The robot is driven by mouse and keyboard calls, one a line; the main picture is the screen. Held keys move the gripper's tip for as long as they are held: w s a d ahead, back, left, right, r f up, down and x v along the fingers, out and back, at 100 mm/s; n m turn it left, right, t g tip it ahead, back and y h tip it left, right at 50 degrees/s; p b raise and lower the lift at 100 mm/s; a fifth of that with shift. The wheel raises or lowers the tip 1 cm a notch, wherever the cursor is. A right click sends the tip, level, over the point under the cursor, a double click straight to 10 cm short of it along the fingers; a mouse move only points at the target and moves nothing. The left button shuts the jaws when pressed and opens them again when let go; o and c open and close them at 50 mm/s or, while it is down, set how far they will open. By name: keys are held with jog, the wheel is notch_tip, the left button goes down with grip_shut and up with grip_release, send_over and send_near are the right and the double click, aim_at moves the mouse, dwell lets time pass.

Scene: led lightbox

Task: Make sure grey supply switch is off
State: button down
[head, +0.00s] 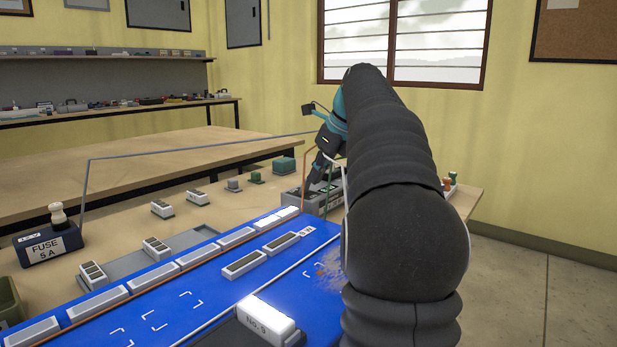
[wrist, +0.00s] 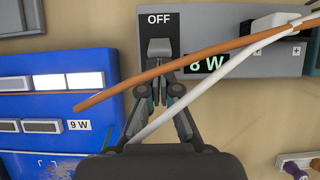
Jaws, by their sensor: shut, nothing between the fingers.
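The grey supply unit (wrist: 226,62) is at the top of the wrist view, with a black switch plate marked OFF (wrist: 159,19) and a lit display (wrist: 207,66) reading 8 W. A small grey switch piece (wrist: 158,46) shows just below the OFF mark. My gripper (wrist: 158,74) is shut and empty, its tips at the switch's lower end; I cannot tell whether they touch it. The tips hide part of the switch, so its position is unclear. In the head view my gripper (head: 311,187) reaches down to the supply unit (head: 333,198) at the bench's far end.
An orange wire (wrist: 185,68) and a white wire (wrist: 215,77) cross in front of the gripper and unit. The blue lightbox panel (wrist: 50,100) lies to the left, with lit white cells and a 9 W label. A fuse block (head: 47,246) stands at the head view's left.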

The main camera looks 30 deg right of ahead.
jog(key=shift+w+a+r+p, duration=0.1)
jog(key=shift+w+a+p, duration=0.25)
jog(key=shift+w+p, duration=0.45)
jog(key=shift+w+a, duration=0.1)
jog(key=shift+w, duration=0.2)
jog(key=shift+s+f, duration=0.1)
jog(key=shift+f, duration=0.15)
jog(key=shift+s, duration=0.1)
jog(key=shift+s+d+f, duration=0.1)
jog(key=shift+s+d, duration=0.1)
jog(key=shift+s, duration=0.2)
jog(key=shift+w+r+p, duration=0.1)
jog(key=shift+r+p, duration=0.5)
jog(key=shift+r, duration=0.65)
notch_tip(320, 180, up, 5)
